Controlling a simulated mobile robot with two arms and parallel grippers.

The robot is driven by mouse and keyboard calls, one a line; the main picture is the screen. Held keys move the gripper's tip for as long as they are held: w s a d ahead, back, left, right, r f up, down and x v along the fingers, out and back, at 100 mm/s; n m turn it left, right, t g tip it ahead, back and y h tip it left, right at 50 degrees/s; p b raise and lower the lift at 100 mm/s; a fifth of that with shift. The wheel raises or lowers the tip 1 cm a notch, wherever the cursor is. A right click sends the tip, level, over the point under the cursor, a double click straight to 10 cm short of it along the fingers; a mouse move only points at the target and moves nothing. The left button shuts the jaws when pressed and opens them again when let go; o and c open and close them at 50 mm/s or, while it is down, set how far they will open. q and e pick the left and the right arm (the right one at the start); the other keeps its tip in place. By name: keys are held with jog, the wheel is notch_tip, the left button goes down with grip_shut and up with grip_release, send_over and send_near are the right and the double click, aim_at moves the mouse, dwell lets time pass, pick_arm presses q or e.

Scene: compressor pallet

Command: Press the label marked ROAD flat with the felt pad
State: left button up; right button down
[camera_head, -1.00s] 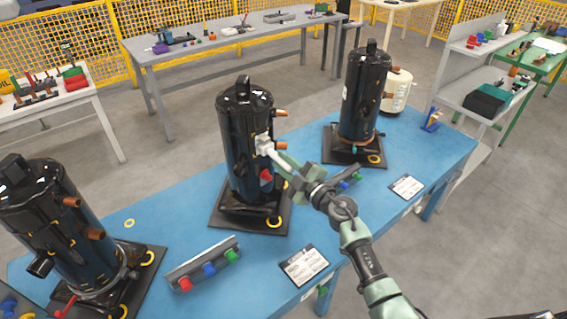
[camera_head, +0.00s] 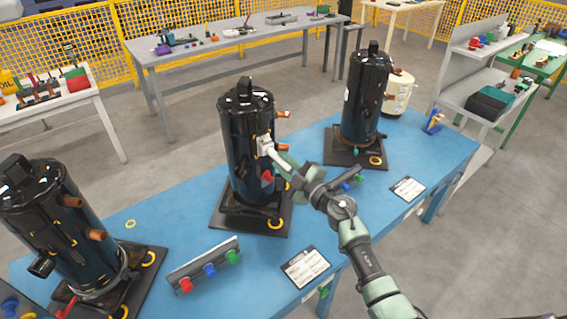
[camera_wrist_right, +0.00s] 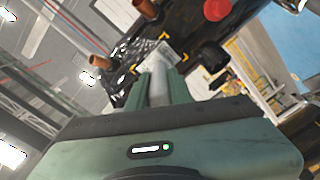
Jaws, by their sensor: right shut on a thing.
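The middle black compressor (camera_head: 238,150) stands upright on the blue table. My right gripper (camera_head: 289,172) is shut on the handle of the felt pad tool (camera_head: 274,156), right of that compressor. The tool's pale pad end (camera_head: 264,144) is at the compressor's front side, and I cannot tell whether it touches. In the wrist view the grey handle (camera_wrist_right: 158,88) sits between the gripper's fingers. A pale label patch (camera_wrist_right: 165,54) shows beyond it on the dark shell, with yellow corner marks around it. The tool hides part of it, and no ROAD lettering is readable. My left gripper is not in view.
Black compressors stand at left (camera_head: 55,225) and right (camera_head: 366,92). A rack with coloured caps (camera_head: 205,266) and cards (camera_head: 306,267) lie near the table's front edge. Copper stubs (camera_head: 283,114) stick out near the tool.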

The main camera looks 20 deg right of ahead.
aim_at(292, 171)
jog(key=shift+s, duration=0.1)
jog(key=shift+s+d+p, duration=0.25)
jog(key=shift+s+p, duration=0.25)
jog(key=shift+s, duration=0.1)
jog(key=shift+p+v, duration=0.35)
jog(key=shift+v, duration=0.65)
jog(key=shift+w, duration=0.1)
jog(key=shift+w+a+f+b, duration=0.2)
jog(key=shift+w+f+b, duration=0.2)
jog(key=shift+w+f, duration=0.05)
jog(key=shift+w+a+f+b, duration=0.2)
jog(key=shift+w+f+b, duration=0.2)
jog(key=shift+w+f, duration=0.1)
jog(key=shift+w+a, duration=0.1)
jog(key=shift+w, duration=0.15)
jog(key=shift+w+a, duration=0.15)
jog(key=shift+w, duration=0.25)
jog(key=shift+s, duration=0.1)
